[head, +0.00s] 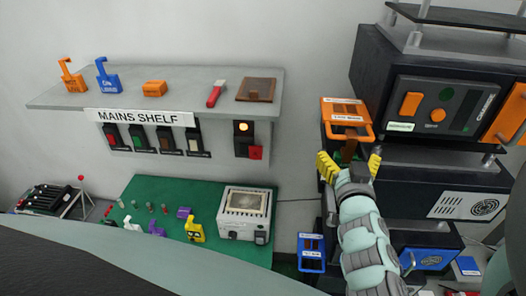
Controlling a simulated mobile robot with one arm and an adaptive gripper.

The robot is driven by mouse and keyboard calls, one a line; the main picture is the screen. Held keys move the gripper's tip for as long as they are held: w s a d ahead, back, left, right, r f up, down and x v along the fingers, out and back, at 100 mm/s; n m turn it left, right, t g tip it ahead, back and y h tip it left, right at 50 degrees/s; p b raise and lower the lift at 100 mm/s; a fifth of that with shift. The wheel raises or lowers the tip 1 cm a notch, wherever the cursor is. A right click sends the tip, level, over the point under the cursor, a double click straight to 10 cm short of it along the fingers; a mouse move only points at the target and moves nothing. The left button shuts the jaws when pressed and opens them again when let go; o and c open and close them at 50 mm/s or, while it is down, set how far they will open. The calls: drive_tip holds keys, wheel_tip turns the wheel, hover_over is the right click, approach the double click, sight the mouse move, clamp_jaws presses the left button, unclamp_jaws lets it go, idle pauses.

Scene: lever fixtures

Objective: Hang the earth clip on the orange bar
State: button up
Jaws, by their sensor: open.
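My gripper (349,170) has yellow fingertips and is open, with the fingers spread apart. It is just below an orange frame with a bar-like lower edge (347,134), mounted on the left side of the dark rack. A dark brown part (348,150) shows under the frame, between my fingertips; I cannot tell whether the fingers touch it. I cannot tell for certain which thing is the earth clip. An orange hook-shaped piece (71,76) and a blue one (107,76) stand on the shelf at the left. A yellow piece (195,231) stands on the green mat.
The dark rack (370,65) with its charger panel fills the right side. The grey mains shelf (190,87) has several switches below it. A beige instrument (244,213) stands on the green mat (155,190). A blue frame (311,252) hangs below left of my arm.

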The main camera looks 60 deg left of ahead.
drive_tip(key=v, duration=0.7)
drive_tip(key=shift+d, duration=0.2)
drive_tip(key=shift+s+f, duration=0.1)
drive_tip(key=shift+s, duration=0.05)
